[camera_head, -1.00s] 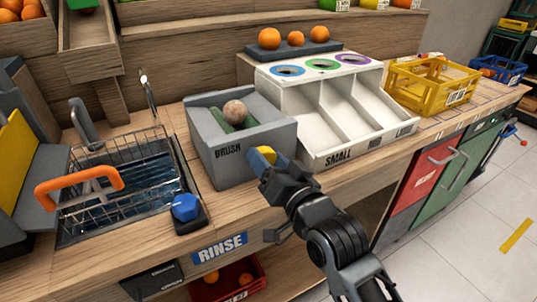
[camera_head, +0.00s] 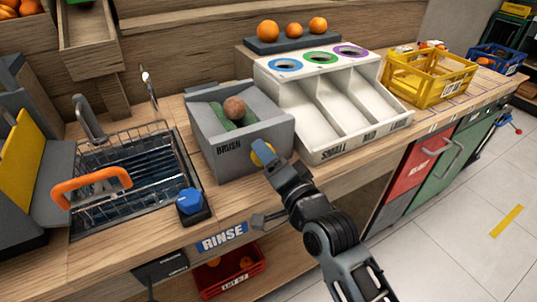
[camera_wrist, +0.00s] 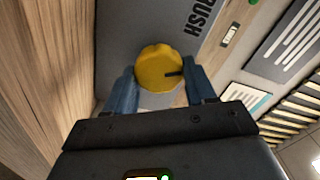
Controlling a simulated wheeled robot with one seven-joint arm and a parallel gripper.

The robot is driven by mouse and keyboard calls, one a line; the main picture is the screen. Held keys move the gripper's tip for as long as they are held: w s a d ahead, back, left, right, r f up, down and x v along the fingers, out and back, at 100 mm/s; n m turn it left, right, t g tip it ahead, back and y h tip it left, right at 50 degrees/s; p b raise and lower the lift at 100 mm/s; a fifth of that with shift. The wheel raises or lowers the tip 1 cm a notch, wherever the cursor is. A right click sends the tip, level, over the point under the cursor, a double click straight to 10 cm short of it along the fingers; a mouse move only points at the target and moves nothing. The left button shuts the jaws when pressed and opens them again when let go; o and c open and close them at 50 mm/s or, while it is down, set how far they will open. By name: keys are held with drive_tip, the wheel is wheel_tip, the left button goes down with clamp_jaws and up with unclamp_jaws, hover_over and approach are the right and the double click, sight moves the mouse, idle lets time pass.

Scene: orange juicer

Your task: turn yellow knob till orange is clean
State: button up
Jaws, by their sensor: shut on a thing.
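The yellow knob (camera_wrist: 160,68) is on the front of the grey brush box (camera_head: 215,163). My gripper (camera_head: 262,150) is shut on the knob, with one blue finger on each side of it in the wrist view (camera_wrist: 160,88). A dark mark shows at the right of the knob's face in the wrist view. An orange (camera_head: 235,108) with a dull brown surface rests on the green brush roller (camera_head: 222,122) inside the box. In the head view my fingers partly hide the knob.
Left of the box is a sink with a wire basket (camera_head: 130,165), an orange handle and a blue knob (camera_head: 190,201). Right of it stands a white sorting bin (camera_head: 345,118). Several clean oranges (camera_head: 294,30) sit on a rack behind.

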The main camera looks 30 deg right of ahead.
idle(0.3)
drive_tip(key=o, duration=1)
drive_tip(key=s+b, duration=0.1)
drive_tip(key=s, duration=0.6)
drive_tip(key=shift+s, duration=0.4)
